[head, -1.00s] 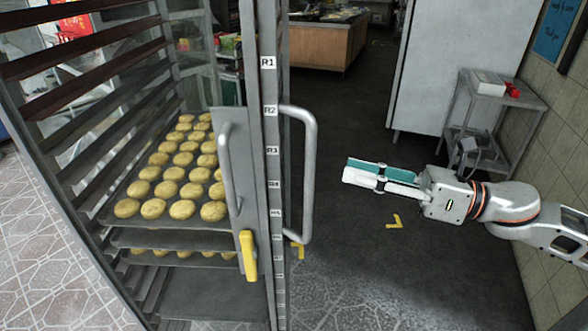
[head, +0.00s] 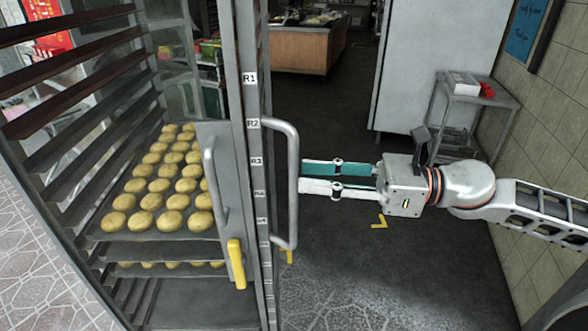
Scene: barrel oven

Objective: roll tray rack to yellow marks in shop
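The tall metal tray rack (head: 238,105) fills the left half of the head view, with row labels down its post. It holds trays of round yellow buns (head: 160,185) on its lower levels. A vertical grey handle (head: 292,200) stands out from its right side. My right gripper (head: 303,178) comes in from the right, its two fingers apart, with the tips at the handle bar. I cannot tell whether they touch it. Yellow corner marks show on the dark floor, one below my gripper (head: 379,221) and one partly hidden behind the rack (head: 287,257). My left gripper is out of view.
A second handle (head: 213,180) and a yellow lever (head: 236,263) are on the rack's front. A grey cabinet (head: 425,65) and a small metal table (head: 462,105) stand along the tiled right wall. A wooden counter (head: 300,48) is at the back. The dark floor between is clear.

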